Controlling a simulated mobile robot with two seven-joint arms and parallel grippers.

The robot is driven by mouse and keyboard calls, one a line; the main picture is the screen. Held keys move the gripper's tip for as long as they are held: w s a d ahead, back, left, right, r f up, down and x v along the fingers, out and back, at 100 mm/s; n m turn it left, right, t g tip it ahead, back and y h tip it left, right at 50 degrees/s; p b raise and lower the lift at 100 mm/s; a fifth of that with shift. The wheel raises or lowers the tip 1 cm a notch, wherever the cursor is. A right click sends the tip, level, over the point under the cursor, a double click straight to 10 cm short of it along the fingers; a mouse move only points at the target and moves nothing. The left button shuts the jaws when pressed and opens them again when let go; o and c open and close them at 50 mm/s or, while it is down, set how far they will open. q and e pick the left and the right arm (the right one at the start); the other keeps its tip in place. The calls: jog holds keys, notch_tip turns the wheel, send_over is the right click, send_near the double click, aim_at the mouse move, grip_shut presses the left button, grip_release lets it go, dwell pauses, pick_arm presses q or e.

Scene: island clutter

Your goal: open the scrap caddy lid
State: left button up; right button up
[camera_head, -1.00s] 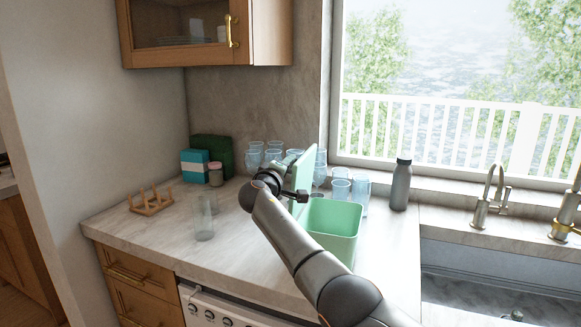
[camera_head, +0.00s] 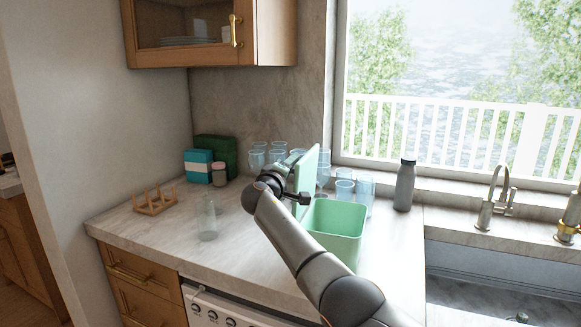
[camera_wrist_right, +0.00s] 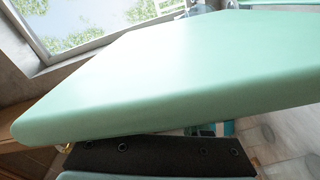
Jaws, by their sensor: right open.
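The scrap caddy (camera_head: 338,222) is a mint-green open-topped bin on the counter. Its mint-green lid (camera_head: 311,168) stands raised, nearly upright, at the bin's left side, so the opening shows. My right gripper (camera_head: 299,194) is at the left side of the lid, at about the height of the bin's rim; its fingers are small and partly hidden by my own arm. In the right wrist view the lid (camera_wrist_right: 165,75) fills most of the picture, close in front of a dark gripper part (camera_wrist_right: 160,157). Whether they touch is unclear. My left gripper is out of view.
Several clear glasses (camera_head: 344,189) stand behind the bin, and a grey bottle (camera_head: 404,186) to its right. One glass (camera_head: 207,219) and a wooden peg rack (camera_head: 154,200) are on the left, with clear counter around them. The sink (camera_head: 500,275) is at right.

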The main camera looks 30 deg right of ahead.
aim_at(298, 180)
jog(key=shift+r, duration=0.1)
jog(key=b+v, duration=0.1)
jog(key=v, duration=1.1)
jog(key=shift+s+a+b, duration=0.15)
jog(key=shift+a+b, duration=0.05)
jog(key=shift+b, duration=0.1)
dwell(0.3)
